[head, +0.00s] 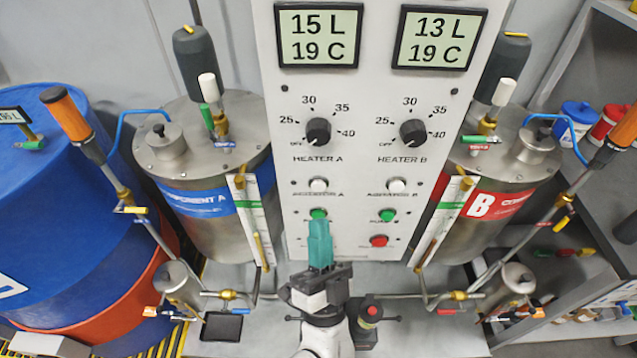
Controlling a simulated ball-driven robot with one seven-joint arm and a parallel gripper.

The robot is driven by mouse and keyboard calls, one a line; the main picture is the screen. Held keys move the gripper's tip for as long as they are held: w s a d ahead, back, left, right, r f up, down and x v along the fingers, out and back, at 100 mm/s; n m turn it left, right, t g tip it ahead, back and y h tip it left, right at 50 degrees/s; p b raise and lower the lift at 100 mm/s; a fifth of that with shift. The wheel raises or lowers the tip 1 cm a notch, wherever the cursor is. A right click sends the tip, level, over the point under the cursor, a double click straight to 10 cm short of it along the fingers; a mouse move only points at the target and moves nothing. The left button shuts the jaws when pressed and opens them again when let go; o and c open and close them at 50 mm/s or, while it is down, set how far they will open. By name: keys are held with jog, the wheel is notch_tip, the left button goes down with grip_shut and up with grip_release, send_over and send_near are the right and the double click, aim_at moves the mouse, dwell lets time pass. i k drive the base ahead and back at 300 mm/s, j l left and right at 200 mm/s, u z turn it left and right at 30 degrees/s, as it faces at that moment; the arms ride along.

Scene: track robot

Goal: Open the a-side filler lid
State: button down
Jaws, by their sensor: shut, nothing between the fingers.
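The A tank (215,130) is a steel cylinder with a blue "COMPONENT A" label, left of the control panel. On its top, at the left, a short steel filler neck with a flat round lid (164,138) looks closed. A small knob shows on it, and a blue hose arches to it. My gripper (320,226) has green fingers, shut and empty. It appears in front of the panel's lower part, near the green A-side button (318,214). It is well below and right of the lid in the picture. Whether it touches the panel cannot be told.
The control panel (355,120) stands between the A tank and the B tank (490,170). A grey motor (195,62) rises behind the lid. A blue drum (50,200) and an orange-handled pump (85,135) stand at left. A black tray (221,327) lies below.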

aim_at(165, 135)
jog(key=i+j, duration=0.1)
jog(key=j, duration=0.3)
jog(key=i+j, duration=0.15)
jog(key=j, duration=0.25)
jog(key=i+j, duration=0.1)
jog(key=j, duration=0.3)
jog(key=u, duration=0.05)
